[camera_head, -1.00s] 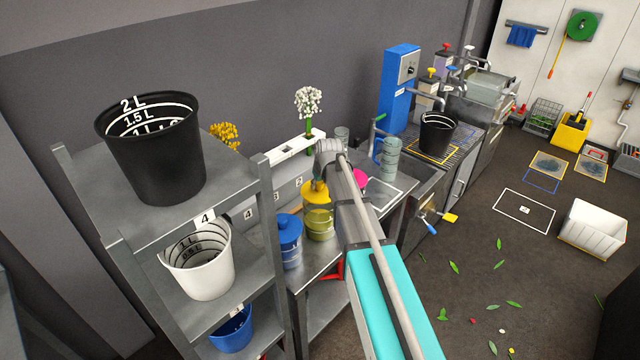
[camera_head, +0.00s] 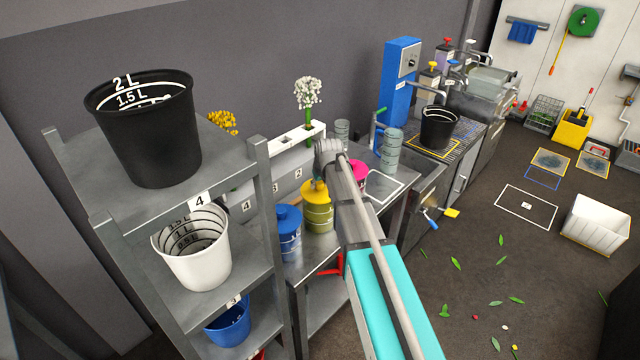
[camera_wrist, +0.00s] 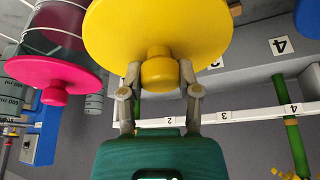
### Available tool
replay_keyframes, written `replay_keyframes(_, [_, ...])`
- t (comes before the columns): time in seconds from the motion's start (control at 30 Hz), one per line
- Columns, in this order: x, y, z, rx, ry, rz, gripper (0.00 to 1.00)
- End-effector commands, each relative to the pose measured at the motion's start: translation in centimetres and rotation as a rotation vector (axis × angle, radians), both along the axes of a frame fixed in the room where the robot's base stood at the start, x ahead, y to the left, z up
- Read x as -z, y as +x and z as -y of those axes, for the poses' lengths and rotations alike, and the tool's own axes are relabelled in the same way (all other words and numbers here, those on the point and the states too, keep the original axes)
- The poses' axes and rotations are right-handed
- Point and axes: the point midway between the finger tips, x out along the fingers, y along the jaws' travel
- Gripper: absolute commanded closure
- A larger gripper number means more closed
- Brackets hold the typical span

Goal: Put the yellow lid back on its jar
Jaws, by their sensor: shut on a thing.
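The yellow lid (camera_wrist: 155,30) fills the top of the wrist view, its round knob (camera_wrist: 160,72) facing the camera. My gripper (camera_wrist: 161,84) is shut on this knob, one finger on each side. In the head view the yellow lid (camera_head: 314,190) is at the top of the yellow jar (camera_head: 318,217), which stands on the metal bench. My arm partly covers the lid and the fingers there. I cannot tell whether the lid sits fully on the rim. The jar's body is hidden behind the lid in the wrist view.
A blue-lidded jar (camera_head: 289,240) stands close left of the yellow jar. A pink lid (camera_head: 359,173) shows just right of my arm, and also in the wrist view (camera_wrist: 53,76). A white numbered rack (camera_head: 286,147) is behind. A metal shelf (camera_head: 262,175) with buckets stands left.

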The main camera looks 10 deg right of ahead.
Motion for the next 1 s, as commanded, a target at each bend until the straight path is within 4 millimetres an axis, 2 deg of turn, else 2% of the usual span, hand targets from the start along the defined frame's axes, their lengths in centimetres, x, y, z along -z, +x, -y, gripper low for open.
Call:
replay_keyframes(0.3, [0.16,-0.07,0.03,0.001,-0.001,-0.005,1.0])
replay_keyframes(0.33, [0.16,-0.07,0.03,0.001,-0.001,-0.005,0.56])
replay_keyframes(0.53, [0.15,-0.05,-0.02,0.0,-0.001,-0.004,0.18])
replay_keyframes(1.0, [0.1,-0.03,-0.1,-0.001,-0.001,-0.003,0.17])
